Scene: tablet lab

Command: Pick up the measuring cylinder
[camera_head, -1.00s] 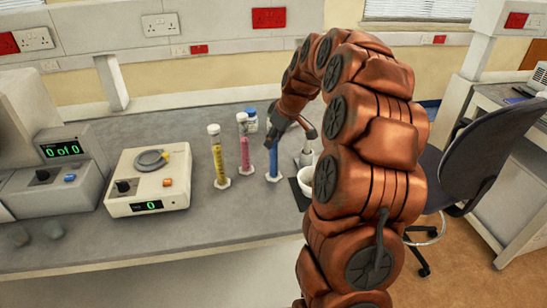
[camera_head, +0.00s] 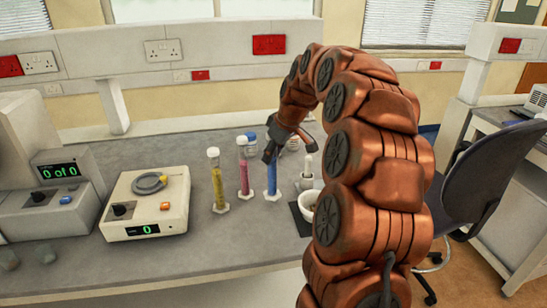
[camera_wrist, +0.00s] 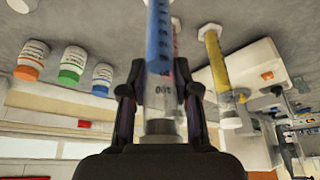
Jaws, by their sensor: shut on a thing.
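Three measuring cylinders are at the middle of the bench: one with yellow liquid (camera_head: 217,185), one with pink liquid (camera_head: 244,178) and one with blue liquid (camera_head: 272,178). My gripper (camera_head: 270,150) reaches down from behind the blue one and is shut on its upper part. In the wrist view the blue cylinder (camera_wrist: 159,45) lies between both fingers (camera_wrist: 160,100), its clear end towards the palm. The blue cylinder is upright, with its base at or very near the bench top; I cannot tell if it touches. The pink cylinder is partly hidden behind it in the wrist view.
A white mortar (camera_head: 308,204) sits close on the right. Several small bottles with coloured bands, one of them green (camera_wrist: 73,65), show in the wrist view.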

